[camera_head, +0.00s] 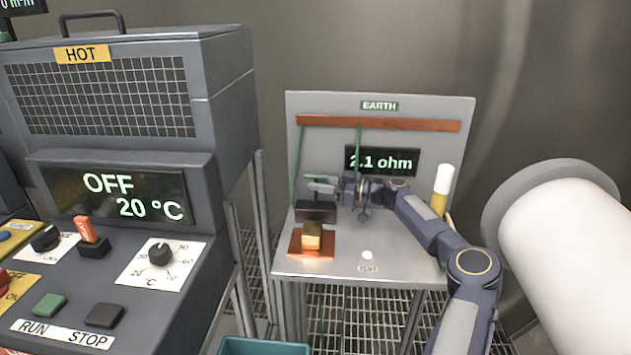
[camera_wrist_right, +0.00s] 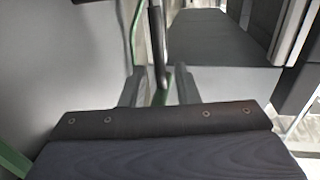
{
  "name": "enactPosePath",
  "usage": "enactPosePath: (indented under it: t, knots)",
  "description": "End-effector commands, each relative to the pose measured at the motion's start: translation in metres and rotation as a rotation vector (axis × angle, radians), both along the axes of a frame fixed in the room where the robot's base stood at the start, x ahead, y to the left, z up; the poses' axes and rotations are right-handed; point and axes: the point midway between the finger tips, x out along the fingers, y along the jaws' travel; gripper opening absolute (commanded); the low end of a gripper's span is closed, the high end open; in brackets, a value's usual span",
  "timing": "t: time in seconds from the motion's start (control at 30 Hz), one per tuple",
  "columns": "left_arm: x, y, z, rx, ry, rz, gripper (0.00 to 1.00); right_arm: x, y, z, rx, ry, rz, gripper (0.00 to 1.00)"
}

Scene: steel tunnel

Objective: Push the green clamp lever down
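The green clamp lever (camera_head: 319,185) shows in the head view as a small green bar above the dark clamp body (camera_head: 315,210), on a copper-coloured block at the front left of the EARTH station. My right gripper (camera_head: 342,188) is at the lever's right end, its arm coming in from the lower right. In the right wrist view my right gripper's two fingers (camera_wrist_right: 159,88) stand apart. A green strip and a dark rod (camera_wrist_right: 157,45) show in the gap between them; I cannot tell whether they touch. My left gripper is not in view.
The EARTH panel (camera_head: 435,112) stands behind, with a copper bar, green wires and a 2.1 ohm display (camera_head: 381,161). A white and yellow cylinder (camera_head: 441,190) is at right. A white TEST button (camera_head: 367,255) is in front. A large heater unit (camera_head: 130,110) stands left.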

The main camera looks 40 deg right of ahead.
Motion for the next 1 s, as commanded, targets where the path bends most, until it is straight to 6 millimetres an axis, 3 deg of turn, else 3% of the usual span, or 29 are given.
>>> enactPosePath:
  t: [0.4,0.63,1.0]
  knots:
    - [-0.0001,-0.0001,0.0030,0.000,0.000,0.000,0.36,0.0107,0.0087,-0.0002,-0.001,0.000,0.000,0.28]
    - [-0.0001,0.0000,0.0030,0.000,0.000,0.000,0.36,0.0106,0.0086,-0.0001,-0.001,0.001,0.000,0.01]
    - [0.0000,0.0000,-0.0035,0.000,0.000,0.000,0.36,0.0103,0.0086,-0.0026,-0.006,-0.006,-0.001,0.00]
